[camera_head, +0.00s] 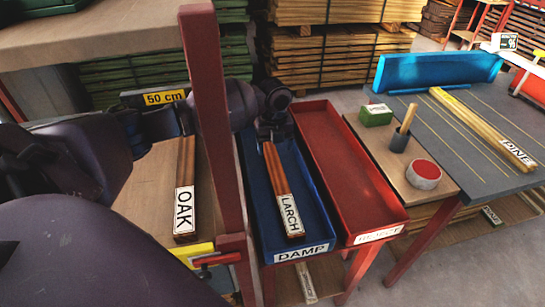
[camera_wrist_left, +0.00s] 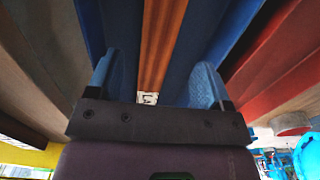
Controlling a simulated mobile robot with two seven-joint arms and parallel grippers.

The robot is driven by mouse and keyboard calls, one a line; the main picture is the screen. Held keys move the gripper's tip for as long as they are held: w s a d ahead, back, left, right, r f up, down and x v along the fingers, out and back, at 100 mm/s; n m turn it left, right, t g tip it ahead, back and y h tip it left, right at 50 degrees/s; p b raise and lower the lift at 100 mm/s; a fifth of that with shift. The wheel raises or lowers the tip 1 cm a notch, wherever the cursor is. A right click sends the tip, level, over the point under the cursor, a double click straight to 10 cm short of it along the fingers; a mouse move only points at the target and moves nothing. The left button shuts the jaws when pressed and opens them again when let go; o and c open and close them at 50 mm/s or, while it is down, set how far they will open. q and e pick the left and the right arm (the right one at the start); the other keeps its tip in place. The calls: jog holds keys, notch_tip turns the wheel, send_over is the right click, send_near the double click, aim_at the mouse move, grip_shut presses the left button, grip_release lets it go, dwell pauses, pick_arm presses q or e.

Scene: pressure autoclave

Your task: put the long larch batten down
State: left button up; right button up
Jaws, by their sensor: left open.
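The long larch batten (camera_head: 275,170), reddish brown with a white LARCH label at its near end, lies lengthwise in the blue tray (camera_head: 318,238) marked DAMP. My left gripper (camera_head: 271,134) is over the far end of the batten. In the left wrist view my left gripper (camera_wrist_left: 154,78) is open, with a blue finger on each side of the batten (camera_wrist_left: 162,40) and a gap on both sides. Part of the LARCH label shows near the palm. The far end of the batten is hidden by the gripper in the head view. My right gripper is in neither view.
A red tray (camera_head: 345,160) marked REJECT stands right of the blue one. A red post (camera_head: 212,110) stands close left, in front of my left arm. An OAK batten (camera_head: 185,160) lies left of it. A PINE batten (camera_head: 480,125) lies on the grey table (camera_head: 440,150).

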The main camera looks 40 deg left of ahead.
aim_at(274, 164)
pick_arm(q)
jog(key=shift+r, duration=2.35)
